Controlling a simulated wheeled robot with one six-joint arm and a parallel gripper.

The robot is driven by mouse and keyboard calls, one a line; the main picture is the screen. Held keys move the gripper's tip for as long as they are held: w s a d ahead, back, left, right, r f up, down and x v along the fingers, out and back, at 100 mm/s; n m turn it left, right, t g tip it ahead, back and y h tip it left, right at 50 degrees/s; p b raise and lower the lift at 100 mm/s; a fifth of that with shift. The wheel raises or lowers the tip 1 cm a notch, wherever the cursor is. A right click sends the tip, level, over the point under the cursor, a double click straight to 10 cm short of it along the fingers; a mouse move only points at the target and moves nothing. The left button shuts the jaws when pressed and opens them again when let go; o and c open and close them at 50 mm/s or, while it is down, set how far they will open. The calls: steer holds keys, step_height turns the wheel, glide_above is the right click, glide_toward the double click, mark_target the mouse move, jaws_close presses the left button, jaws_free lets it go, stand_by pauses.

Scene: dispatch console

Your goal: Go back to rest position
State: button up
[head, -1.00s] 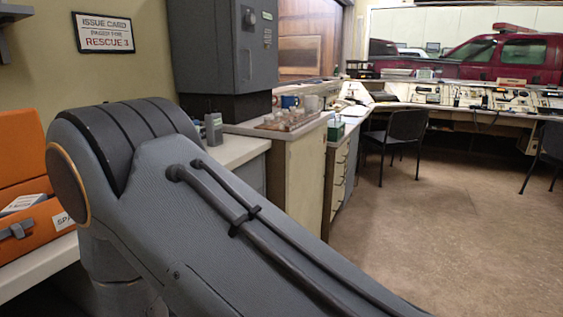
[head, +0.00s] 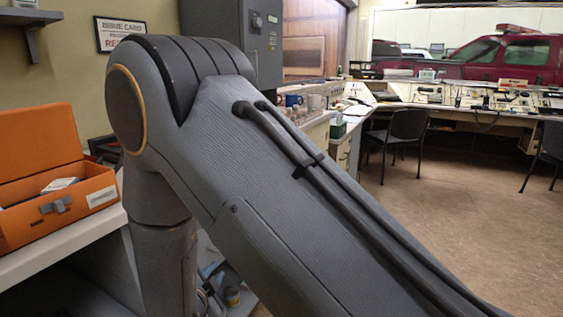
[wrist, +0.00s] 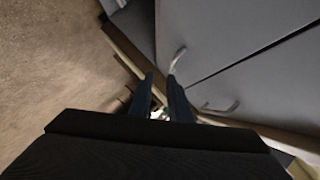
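My arm fills the middle of the head view, and my gripper is out of that picture. In the wrist view my gripper (wrist: 161,82) shows two dark fingers with a narrow gap between them. I see nothing held at the fingertips. The fingers point over brown floor (wrist: 60,80) beside grey cabinet fronts (wrist: 235,45) with handles. A small pale patch shows low between the fingers, too small to make out.
In the head view an open orange case (head: 55,205) stands on a white counter (head: 70,252) at left. A framed sign (head: 118,30) is partly covered by my arm. Black chairs (head: 400,135) stand by the far console (head: 455,95).

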steer(key=s+d+r+n+g+y, duration=0.2)
steer(key=d+r+n+g+y, duration=0.2)
steer(key=d+r+n+g, duration=0.35)
steer(key=s+d+r+n+g+h, duration=0.1)
steer(key=s+d+r+n+g, duration=0.25)
steer(key=s+d, duration=0.8)
steer(key=s+d+r+n+g+h, duration=0.25)
steer(key=s+d+r, duration=0.25)
steer(key=s+d, duration=0.65)
steer(key=d+r+m+p, duration=0.2)
steer(key=d+r+p, duration=0.4)
steer(key=p, duration=0.7)
steer(key=shift+w+d+r, duration=0.2)
steer(key=shift+d+r, duration=0.2)
steer(key=shift+d, duration=0.2)
steer(key=shift+a, duration=0.1)
